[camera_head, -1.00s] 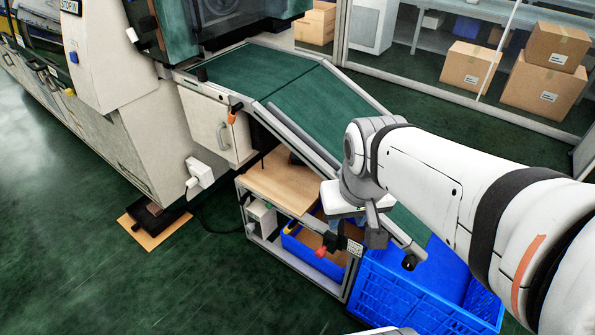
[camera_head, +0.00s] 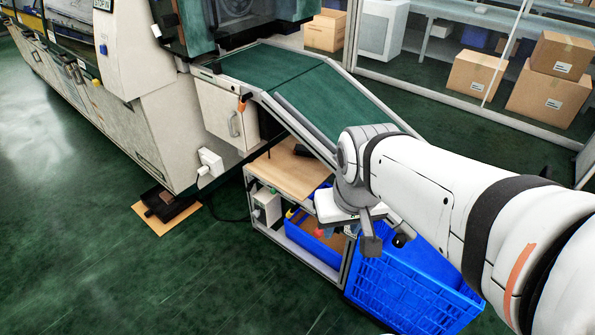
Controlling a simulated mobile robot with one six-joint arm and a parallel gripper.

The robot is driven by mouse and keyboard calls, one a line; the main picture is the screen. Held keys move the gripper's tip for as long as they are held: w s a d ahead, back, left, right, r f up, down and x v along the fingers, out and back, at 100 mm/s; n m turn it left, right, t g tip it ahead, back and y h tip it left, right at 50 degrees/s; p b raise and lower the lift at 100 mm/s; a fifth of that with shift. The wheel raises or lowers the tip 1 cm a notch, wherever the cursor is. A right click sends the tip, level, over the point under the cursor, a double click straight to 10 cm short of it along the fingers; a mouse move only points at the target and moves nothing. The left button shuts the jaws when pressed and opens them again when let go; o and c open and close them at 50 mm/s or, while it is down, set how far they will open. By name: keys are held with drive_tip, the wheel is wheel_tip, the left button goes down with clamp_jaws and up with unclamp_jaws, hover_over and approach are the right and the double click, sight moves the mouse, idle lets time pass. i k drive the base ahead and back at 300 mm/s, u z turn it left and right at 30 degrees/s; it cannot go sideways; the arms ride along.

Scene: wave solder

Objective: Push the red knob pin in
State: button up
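My gripper (camera_head: 370,243) hangs at the end of my white arm, with a grey finger pointing down in front of the conveyor's lower end. The gap between the gripper and the knob cannot be judged, and no contact is clear. Only one finger shows plainly, so its opening cannot be told. The pin behind the knob is not visible.
The sloped green conveyor (camera_head: 330,95) runs down toward my arm. A blue crate (camera_head: 405,300) stands below its lower end. A shelf frame with a wooden top (camera_head: 287,172) and a blue bin (camera_head: 312,245) stand beside it.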

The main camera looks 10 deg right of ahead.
sight(317, 233)
drive_tip(key=z, duration=0.1)
drive_tip(key=i, duration=0.3)
drive_tip(key=z, duration=0.05)
drive_tip(key=k, duration=1.55)
drive_tip(key=u, duration=0.45)
drive_tip(key=i, duration=1.65)
drive_tip(key=z, duration=0.75)
